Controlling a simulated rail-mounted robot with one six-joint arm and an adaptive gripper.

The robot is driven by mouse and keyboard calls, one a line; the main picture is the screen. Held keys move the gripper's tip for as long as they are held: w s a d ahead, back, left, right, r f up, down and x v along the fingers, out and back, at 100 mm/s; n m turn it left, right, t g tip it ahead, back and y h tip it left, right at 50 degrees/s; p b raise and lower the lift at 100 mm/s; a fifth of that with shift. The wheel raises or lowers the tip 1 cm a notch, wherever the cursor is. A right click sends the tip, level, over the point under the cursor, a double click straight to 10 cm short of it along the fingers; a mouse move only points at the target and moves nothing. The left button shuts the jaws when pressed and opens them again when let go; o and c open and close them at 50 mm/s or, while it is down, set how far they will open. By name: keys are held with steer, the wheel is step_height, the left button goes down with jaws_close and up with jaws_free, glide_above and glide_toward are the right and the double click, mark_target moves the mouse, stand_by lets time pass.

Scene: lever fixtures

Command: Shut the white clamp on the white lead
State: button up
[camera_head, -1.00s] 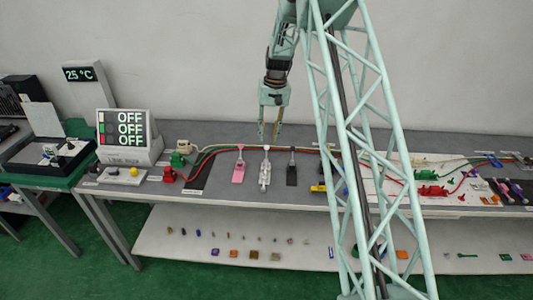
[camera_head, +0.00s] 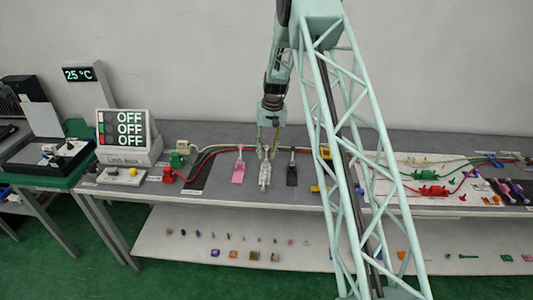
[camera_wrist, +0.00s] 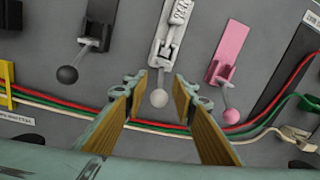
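The white clamp (camera_head: 264,178) sits on the bench between a pink and a black clamp. In the wrist view the white clamp (camera_wrist: 168,40) has a lever ending in a pale ball knob (camera_wrist: 159,98). My gripper (camera_head: 267,153) is down over the clamp's rear end. In the wrist view my gripper (camera_wrist: 158,88) is open, with one finger on each side of the knob; contact cannot be told. The white lead (camera_wrist: 145,126) runs with red and green leads past the knob end. Its part inside the clamp cannot be made out.
The pink clamp (camera_head: 238,172) and black clamp (camera_head: 291,175) stand close on either side. A yellow block (camera_wrist: 7,85) is at the wrist view's left edge. A box with OFF displays (camera_head: 128,135) stands left on the bench.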

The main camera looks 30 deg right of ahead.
steer(key=shift+c, duration=0.4)
jaws_close()
